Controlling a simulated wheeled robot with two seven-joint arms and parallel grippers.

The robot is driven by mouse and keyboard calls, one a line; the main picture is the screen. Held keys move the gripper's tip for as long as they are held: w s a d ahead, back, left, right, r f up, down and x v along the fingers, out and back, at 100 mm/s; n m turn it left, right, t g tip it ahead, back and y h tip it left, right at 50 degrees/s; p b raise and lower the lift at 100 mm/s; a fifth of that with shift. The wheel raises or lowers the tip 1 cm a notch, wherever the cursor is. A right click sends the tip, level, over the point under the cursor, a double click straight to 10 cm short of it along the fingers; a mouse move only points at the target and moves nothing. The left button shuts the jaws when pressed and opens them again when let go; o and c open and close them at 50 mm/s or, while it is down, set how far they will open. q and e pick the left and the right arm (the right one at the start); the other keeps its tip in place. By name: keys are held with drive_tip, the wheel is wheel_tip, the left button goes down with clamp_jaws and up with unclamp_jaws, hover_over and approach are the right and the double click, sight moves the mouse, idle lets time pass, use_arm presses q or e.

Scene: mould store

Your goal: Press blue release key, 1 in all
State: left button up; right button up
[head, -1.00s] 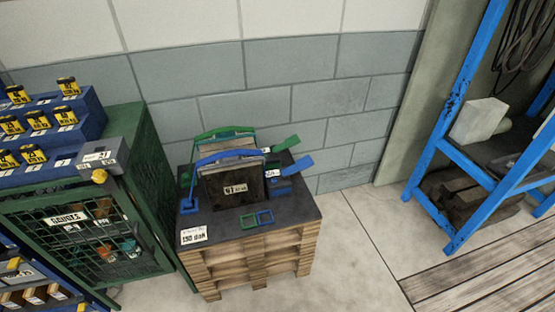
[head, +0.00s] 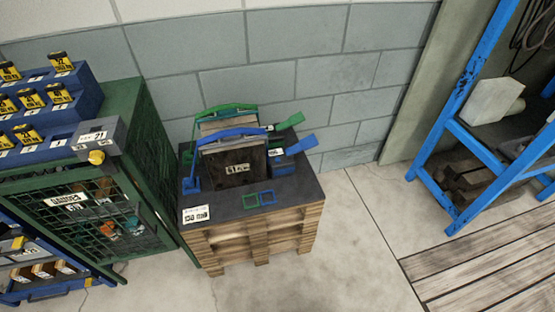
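Two dark block-like moulds stand one behind the other on a dark-topped wooden pallet stack (head: 240,207). The front mould (head: 219,169) has a blue arched bar (head: 232,133) over it and a blue paddle-like key (head: 301,145) sticking out to its right. The rear mould has a green arched bar (head: 224,108) and a green paddle-like key (head: 290,121), also pointing right. The rear mould is mostly hidden by the front one. Neither of my grippers is in view, and nothing touches the keys.
A green mesh-door cabinet (head: 150,150) stands close on the left, with yellow-black items in blue racks (head: 85,92) on top. A blue shelf frame (head: 448,120) is at right. The floor (head: 345,240) between is clear. A block wall (head: 290,60) is behind.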

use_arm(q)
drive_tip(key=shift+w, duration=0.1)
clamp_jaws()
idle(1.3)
